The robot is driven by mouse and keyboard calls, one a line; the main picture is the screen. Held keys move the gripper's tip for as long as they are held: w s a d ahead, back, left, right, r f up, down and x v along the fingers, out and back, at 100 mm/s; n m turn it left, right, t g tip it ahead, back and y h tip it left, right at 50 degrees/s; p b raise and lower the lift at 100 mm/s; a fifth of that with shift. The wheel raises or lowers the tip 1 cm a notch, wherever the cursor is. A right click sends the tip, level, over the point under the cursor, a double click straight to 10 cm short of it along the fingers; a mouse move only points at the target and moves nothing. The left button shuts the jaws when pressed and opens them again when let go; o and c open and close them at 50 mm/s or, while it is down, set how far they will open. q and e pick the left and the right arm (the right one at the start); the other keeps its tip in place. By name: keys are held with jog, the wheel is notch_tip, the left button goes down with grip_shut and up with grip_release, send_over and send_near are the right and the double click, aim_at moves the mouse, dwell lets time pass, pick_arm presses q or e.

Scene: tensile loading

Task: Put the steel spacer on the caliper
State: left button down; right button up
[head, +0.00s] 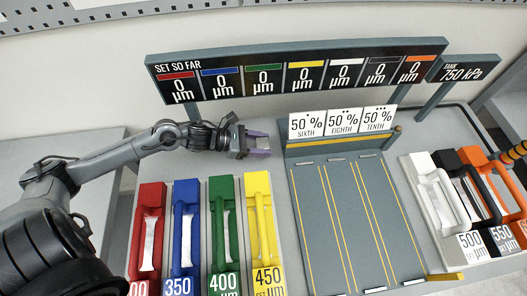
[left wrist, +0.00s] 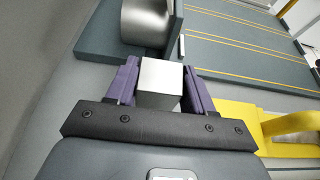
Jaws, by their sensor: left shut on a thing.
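My left gripper (head: 260,145) reaches in from the left in the head view, in front of the sign board and left of the lane panel. In the left wrist view its purple fingers (left wrist: 160,88) are shut on a small steel block, the steel spacer (left wrist: 160,75), one finger on each side. A large steel cylinder (left wrist: 146,22) on a blue-grey base (left wrist: 100,30) shows beyond the spacer, apart from it as far as I can tell. I cannot tell whether this is the caliper; no part is clearly marked as one. My right gripper is not in view.
Red (head: 147,235), blue (head: 182,230), green (head: 224,230) and yellow (head: 261,225) handled blocks stand at the front. White (head: 430,190), black and orange ones stand at right. The lane panel (head: 345,225) is bare. The "set so far" board (head: 290,80) stands behind.

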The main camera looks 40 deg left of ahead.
pick_arm(q)
jog(key=shift+w+f, duration=0.1)
jog(key=shift+f, duration=1.85)
jog(key=shift+b, duration=0.35)
jog(key=shift+f, duration=0.2)
jog(key=shift+c, duration=2.1)
grip_release()
